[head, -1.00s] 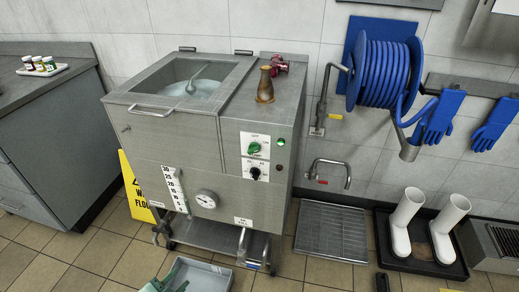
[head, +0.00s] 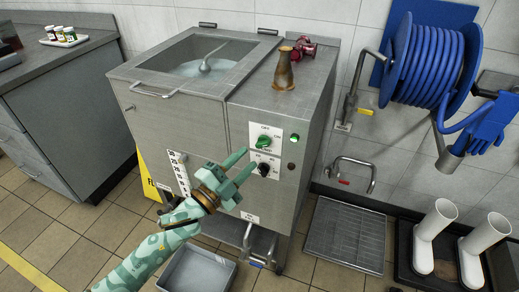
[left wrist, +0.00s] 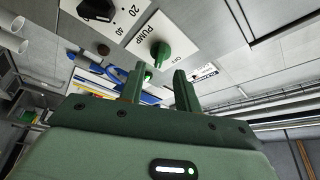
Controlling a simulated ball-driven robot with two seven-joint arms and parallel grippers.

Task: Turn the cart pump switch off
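The pump switch is a green knob (head: 264,142) on a white plate, on the front right of the steel mixer cart (head: 170,125). My right gripper is not in view.
A black dial (head: 264,169) sits just below the switch, close to my fingers. A brass vessel (head: 284,70) stands on the cart top. A grey tub (head: 197,272) is on the floor below. A blue hose reel (head: 430,62) hangs at right.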

